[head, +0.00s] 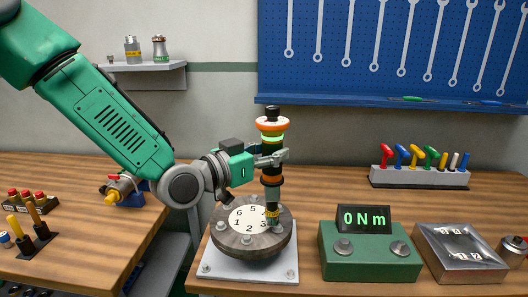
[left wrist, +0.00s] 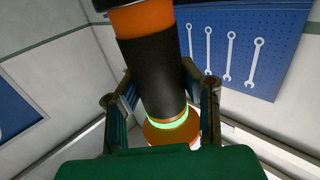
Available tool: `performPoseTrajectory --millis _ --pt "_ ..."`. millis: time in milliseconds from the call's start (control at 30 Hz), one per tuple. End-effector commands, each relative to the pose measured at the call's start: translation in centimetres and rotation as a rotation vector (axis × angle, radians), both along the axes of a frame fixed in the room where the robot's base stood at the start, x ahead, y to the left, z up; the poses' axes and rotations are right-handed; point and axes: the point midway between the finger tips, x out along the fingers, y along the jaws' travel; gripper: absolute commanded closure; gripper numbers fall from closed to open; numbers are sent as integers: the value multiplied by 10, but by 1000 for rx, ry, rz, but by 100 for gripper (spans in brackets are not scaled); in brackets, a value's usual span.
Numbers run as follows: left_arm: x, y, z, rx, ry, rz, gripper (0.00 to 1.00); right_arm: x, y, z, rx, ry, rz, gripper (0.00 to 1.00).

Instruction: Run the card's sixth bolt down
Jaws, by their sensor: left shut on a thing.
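My left gripper (head: 270,158) is shut around the dark body of an upright power driver (head: 271,176) with orange collars and a lit green ring. The left wrist view shows the driver's black barrel (left wrist: 152,75) between the two fingers. The driver's yellow-banded tip (head: 272,213) reaches down to the right part of a round grey flange (head: 232,243). A bolt head (head: 247,240) shows at the front. The tip hides part of the card; I cannot tell whether it sits on a bolt. My right gripper is out of view.
A green torque box (head: 370,263) right of the flange has a display (head: 363,219) reading 0 Nm. A metal tray (head: 461,252) stands further right. A rack of coloured-handled tools (head: 420,178) is behind. The flange sits on a white plate (head: 284,272).

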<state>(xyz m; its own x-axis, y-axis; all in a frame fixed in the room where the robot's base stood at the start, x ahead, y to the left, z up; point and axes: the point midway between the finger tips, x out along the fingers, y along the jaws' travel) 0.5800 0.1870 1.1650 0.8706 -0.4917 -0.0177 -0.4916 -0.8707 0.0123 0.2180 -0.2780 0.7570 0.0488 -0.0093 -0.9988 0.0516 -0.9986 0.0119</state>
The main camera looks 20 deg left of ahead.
Motion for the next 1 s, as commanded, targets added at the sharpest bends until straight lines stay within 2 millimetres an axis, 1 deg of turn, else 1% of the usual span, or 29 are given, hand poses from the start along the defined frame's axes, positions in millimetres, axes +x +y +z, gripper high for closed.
performPoseTrajectory --millis 33,367,467,800,1000 --pt "0 0 2 -3 -7 0 100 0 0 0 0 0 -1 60" --pt "1 4 0 -8 -7 1 100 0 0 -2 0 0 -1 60" --pt "1 0 0 -5 -7 1 100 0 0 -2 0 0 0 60" --pt "0 -20 2 12 -8 0 100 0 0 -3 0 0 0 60" --pt "0 -21 2 11 -9 1 100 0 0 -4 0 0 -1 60"
